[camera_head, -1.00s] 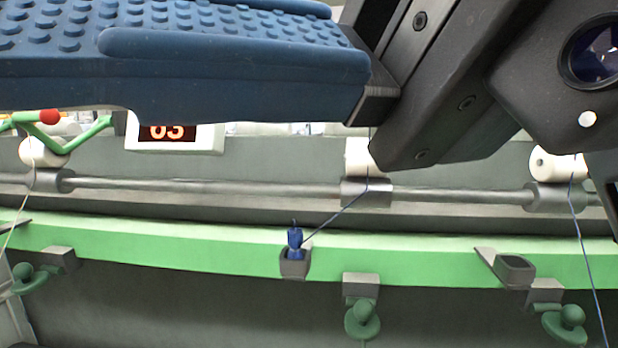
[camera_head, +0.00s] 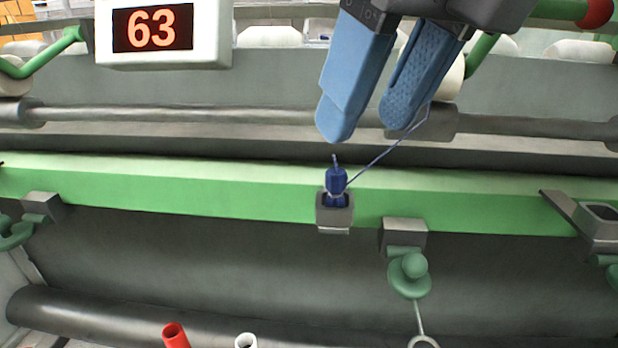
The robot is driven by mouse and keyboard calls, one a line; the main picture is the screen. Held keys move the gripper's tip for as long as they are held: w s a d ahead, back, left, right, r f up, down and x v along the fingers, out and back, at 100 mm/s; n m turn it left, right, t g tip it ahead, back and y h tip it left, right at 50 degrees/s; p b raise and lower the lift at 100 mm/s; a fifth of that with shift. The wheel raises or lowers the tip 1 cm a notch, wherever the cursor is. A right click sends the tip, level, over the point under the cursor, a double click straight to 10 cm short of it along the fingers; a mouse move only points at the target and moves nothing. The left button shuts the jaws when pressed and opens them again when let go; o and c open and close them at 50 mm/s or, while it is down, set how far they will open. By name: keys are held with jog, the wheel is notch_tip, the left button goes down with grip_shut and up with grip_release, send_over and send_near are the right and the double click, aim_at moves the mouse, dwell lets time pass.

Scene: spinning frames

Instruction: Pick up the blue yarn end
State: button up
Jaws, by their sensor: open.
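The blue yarn end (camera_head: 336,180) stands upright in a small grey holder (camera_head: 335,216) on the front of the green rail (camera_head: 220,195). A thin blue thread runs from it up and to the right, passing behind or beside the right finger of my gripper. My gripper (camera_head: 368,128) has two blue fingers pointing down, spread apart with a gap between them. It is open and empty, above the yarn end and a little to its right in the picture. The fingertips do not appear to touch it.
A display reading 63 (camera_head: 153,26) hangs at upper left. A grey bar (camera_head: 180,114) runs behind the green rail. A green guide (camera_head: 410,272) hangs below the rail, right of the holder. A red tube (camera_head: 175,336) and a white tube (camera_head: 246,341) show at the bottom.

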aim_at(338, 172)
jog(key=shift+t, duration=0.3)
jog(key=shift+w+p+x, duration=0.2)
jog(key=shift+p+x, duration=0.4)
jog(key=shift+x, duration=1.4)
jog(key=shift+w+p+x, duration=0.15)
jog(key=shift+p+x, duration=0.4)
jog(key=shift+x, duration=1.4)
jog(key=shift+r, duration=0.1)
jog(key=shift+c, duration=0.4)
jog(key=c, duration=0.7)
